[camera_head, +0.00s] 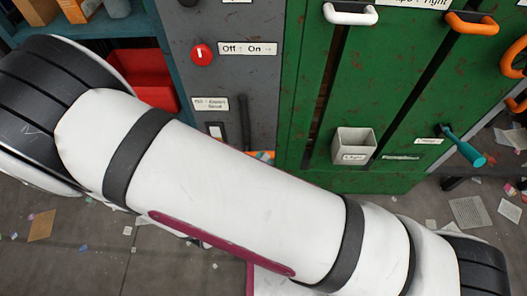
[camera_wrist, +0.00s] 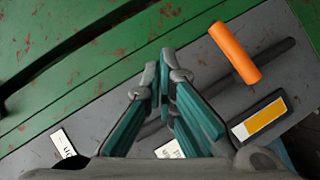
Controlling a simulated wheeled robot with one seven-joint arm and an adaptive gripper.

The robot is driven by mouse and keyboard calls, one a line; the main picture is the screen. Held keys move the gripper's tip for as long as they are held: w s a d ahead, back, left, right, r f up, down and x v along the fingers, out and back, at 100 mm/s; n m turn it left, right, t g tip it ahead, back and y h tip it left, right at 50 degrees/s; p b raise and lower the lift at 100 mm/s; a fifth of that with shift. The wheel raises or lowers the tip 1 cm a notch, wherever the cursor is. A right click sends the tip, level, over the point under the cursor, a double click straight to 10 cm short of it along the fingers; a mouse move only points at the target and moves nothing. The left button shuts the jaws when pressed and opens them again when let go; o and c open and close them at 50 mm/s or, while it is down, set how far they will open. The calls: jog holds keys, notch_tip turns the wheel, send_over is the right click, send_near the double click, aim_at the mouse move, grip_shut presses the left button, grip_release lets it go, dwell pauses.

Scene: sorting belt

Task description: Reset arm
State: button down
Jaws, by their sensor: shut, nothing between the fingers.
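My gripper (camera_wrist: 163,75) shows in the wrist view, with its teal-padded fingers together at the tips and nothing between them. It points toward a green panel (camera_wrist: 60,45) and a grey panel (camera_wrist: 50,130). I cannot tell how far the fingertips are from these surfaces. In the head view, my white arm with black bands stretches from the left edge to the lower right. My gripper is outside the head view. The arm hides the lower part of the grey panel (camera_head: 229,75) and some of the floor.
The green cabinet (camera_head: 310,80) has a white handle (camera_head: 350,15), orange handles (camera_head: 471,23), a teal lever (camera_head: 465,149) and a small pale holder (camera_head: 353,146). A red knob (camera_head: 202,54) sits on the grey panel. An orange cylinder (camera_wrist: 235,53) is right of my fingers. Papers litter the floor.

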jog(key=shift+s+r, duration=0.3)
jog(key=shift+s, duration=0.15)
dwell(0.3)
